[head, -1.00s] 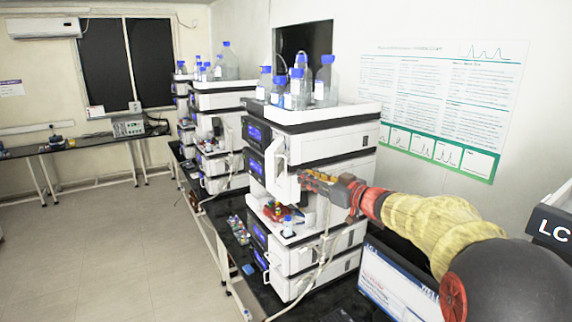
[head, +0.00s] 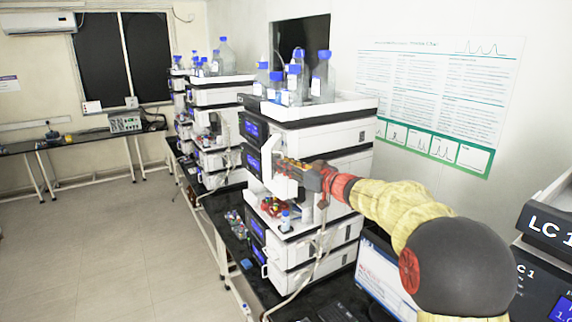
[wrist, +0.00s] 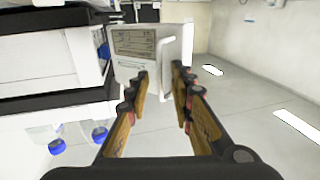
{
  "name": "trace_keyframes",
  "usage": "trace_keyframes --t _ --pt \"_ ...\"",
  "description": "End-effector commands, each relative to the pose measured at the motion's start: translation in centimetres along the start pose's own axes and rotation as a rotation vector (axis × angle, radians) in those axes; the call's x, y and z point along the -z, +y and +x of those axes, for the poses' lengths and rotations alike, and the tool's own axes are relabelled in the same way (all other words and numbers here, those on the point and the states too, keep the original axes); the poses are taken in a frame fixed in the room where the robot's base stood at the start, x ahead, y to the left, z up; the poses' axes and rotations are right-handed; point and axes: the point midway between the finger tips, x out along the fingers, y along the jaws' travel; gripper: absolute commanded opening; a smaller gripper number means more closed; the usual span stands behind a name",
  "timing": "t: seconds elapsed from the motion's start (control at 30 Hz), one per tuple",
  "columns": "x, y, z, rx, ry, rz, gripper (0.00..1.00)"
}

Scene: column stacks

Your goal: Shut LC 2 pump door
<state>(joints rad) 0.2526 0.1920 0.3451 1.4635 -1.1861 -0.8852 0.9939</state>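The pump door (head: 284,187) is a white panel with a loop handle (head: 267,160). It stands open, out from the front of the middle instrument stack (head: 318,140). In the wrist view the door (wrist: 130,45) shows a printed label, and its white handle (wrist: 166,62) stands between my fingertips. My gripper (head: 285,168) is at the door in the head view; in the wrist view its fingers (wrist: 159,82) are apart, and I cannot tell whether either touches the handle. No LC 2 label is readable.
Blue-capped bottles (head: 321,78) stand on top of the stack. A stack marked LC 1 (head: 553,228) is at the right edge, with a monitor (head: 382,275) near it. Another stack (head: 215,125) stands behind on the left. The floor (head: 130,235) at left is clear.

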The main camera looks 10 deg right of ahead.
Motion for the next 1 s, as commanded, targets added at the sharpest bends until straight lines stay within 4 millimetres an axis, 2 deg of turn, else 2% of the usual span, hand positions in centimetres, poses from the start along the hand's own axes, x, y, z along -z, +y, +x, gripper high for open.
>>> trace_keyframes --t 0.1,0.5,1.0 --pt "-0.02 0.0 -0.01 0.0 0.0 0.0 0.23" --pt "0.0 0.0 -0.03 0.0 0.0 0.0 0.0" --pt "0.01 0.01 -0.03 0.0 0.0 0.0 0.0"
